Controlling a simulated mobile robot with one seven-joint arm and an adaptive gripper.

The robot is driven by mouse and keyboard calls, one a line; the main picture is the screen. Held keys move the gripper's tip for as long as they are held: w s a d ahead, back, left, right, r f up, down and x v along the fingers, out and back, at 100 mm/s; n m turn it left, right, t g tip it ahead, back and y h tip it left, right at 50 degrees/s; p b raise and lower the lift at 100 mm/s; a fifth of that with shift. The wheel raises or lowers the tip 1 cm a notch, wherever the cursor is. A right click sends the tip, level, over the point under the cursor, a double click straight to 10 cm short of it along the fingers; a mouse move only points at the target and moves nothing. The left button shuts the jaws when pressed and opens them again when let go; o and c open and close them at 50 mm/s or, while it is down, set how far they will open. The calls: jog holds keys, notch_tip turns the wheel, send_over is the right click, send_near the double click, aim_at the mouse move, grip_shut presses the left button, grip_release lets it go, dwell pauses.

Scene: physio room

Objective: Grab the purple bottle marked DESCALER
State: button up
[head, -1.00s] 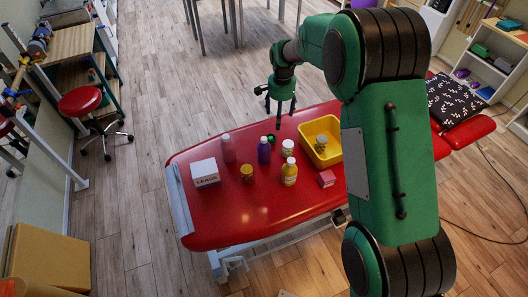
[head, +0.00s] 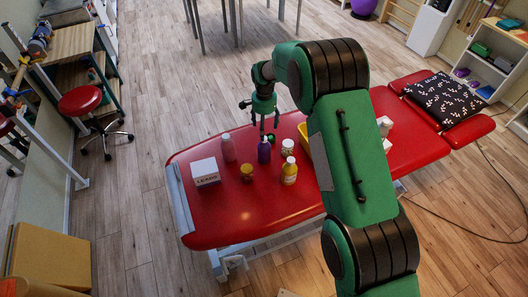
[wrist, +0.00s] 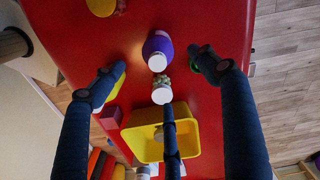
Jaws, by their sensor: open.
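The purple bottle (head: 264,153) stands upright on the red treatment table, near its far edge; its label is too small to read. In the wrist view the purple bottle (wrist: 158,45) has a white cap and lies beyond my finger tips, near the top middle. My gripper (head: 265,128) is open and empty, just above and behind the bottle in the head view. In the wrist view my gripper (wrist: 155,75) has its fingers spread, apart from the bottle. A white-capped jar (wrist: 161,86) shows between the fingers.
On the red table (head: 225,220) stand a white box (head: 205,173), a pale bottle (head: 228,150), a yellow-lidded jar (head: 247,172), a yellow bottle (head: 289,172) and a white-capped jar (head: 287,147). My arm mostly hides a yellow bin (wrist: 145,147). The table's front left is clear.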

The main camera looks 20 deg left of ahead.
aim_at(264, 146)
notch_tip(264, 146, down, 8)
jog(key=shift+r, duration=0.1)
dwell(0.4)
jog(key=shift+f, duration=0.2)
jog(key=shift+s+f+b, duration=0.1)
jog(key=shift+f+b, duration=0.2)
jog(key=shift+f, duration=2.25)
jog(key=shift+c, duration=0.5)
jog(key=c, duration=1.7)
